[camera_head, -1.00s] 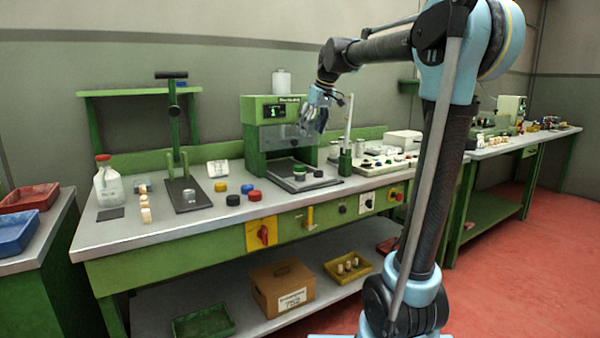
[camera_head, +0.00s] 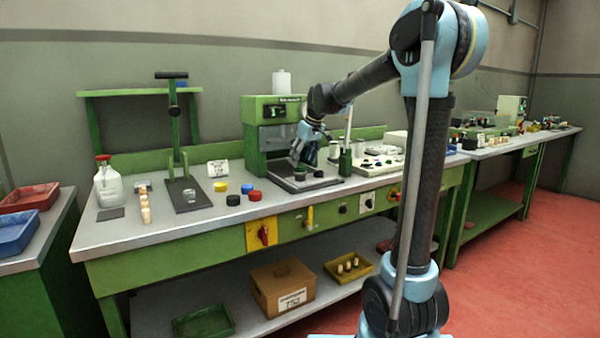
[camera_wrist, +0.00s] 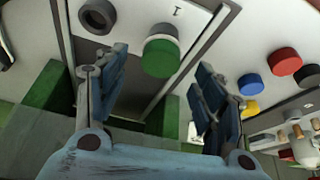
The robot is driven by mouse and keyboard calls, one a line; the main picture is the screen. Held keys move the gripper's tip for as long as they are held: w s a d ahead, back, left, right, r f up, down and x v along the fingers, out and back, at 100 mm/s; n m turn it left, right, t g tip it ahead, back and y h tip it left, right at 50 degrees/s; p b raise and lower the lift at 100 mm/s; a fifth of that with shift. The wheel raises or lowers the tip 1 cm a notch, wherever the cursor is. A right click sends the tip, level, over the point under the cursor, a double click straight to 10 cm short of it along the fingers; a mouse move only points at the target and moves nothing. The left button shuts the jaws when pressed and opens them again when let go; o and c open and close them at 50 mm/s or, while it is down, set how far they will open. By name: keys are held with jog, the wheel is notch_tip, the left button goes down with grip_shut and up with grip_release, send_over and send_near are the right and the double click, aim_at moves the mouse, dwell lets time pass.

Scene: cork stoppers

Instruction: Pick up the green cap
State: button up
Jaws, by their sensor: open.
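The green cap (camera_wrist: 160,57) sits on top of a pale round piece on a dark plate with a light border, in front of the green machine. In the wrist view it lies between and just beyond my two open fingers. My gripper (camera_wrist: 165,95) is open and empty. In the head view my gripper (camera_head: 296,163) hangs over the plate close to the green cap (camera_head: 300,170), which is small there. I cannot tell the exact gap between the fingertips and the cap.
A dark ring (camera_wrist: 97,17) lies on the same plate. The green machine (camera_head: 262,130) stands close behind my gripper. A green post (camera_head: 345,160) stands to its right.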

aim_at(300, 165)
jog(key=shift+x, duration=1.55)
jog(key=c, duration=0.9)
notch_tip(300, 165, up, 10)
